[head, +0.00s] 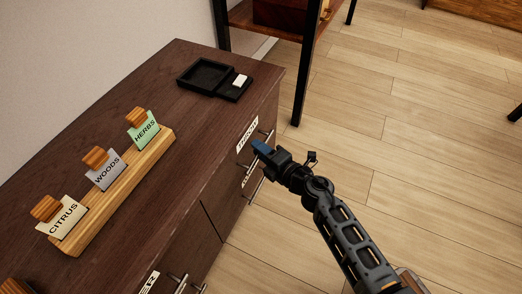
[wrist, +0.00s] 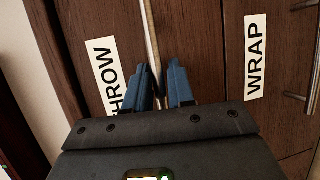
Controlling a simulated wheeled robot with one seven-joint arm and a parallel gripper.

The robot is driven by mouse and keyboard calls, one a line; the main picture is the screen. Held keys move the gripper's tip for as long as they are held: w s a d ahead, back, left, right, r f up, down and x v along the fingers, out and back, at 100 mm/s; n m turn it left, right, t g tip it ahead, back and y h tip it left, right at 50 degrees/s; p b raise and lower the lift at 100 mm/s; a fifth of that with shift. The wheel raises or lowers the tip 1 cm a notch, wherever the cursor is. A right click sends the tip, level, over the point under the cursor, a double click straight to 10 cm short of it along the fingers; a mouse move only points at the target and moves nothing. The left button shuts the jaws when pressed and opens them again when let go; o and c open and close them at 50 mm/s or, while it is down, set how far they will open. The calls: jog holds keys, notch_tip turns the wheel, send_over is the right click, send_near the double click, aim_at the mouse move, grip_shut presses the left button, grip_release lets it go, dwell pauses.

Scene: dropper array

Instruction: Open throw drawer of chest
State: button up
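The chest (head: 130,90) is dark brown wood, with its drawer fronts on the right side in the head view. The throw drawer carries a white THROW label (head: 247,134), which also shows in the wrist view (wrist: 103,70), partly covered by a finger. Its drawer front looks flush. Its metal bar handle (wrist: 151,35) runs between the blue fingers of my gripper (wrist: 160,78). The left finger lies close against the bar and a narrow gap shows by the right finger. In the head view my gripper (head: 262,148) is at this drawer's front and hides part of the handle.
The WRAP drawer's label (wrist: 255,58) and handle (wrist: 300,97) are beside it. On the chest top stand a wooden rack (head: 120,195) with CITRUS, WOODS and HERBS cards and a black tray (head: 205,76). A black-legged shelf (head: 308,70) stands behind. The floor (head: 420,150) at right is clear.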

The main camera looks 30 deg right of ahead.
grip_shut()
dwell(0.5)
jog(key=s+d+p, duration=0.2)
jog(key=s+d, duration=0.5)
jog(key=s, duration=0.3)
jog(key=s+d+p, duration=0.3)
jog(key=s+d, duration=0.5)
jog(key=s, duration=0.2)
jog(key=shift+s, duration=0.3)
grip_release()
jog(key=p+v, duration=0.1)
jog(key=v, duration=0.6)
jog(key=shift+s, duration=0.4)
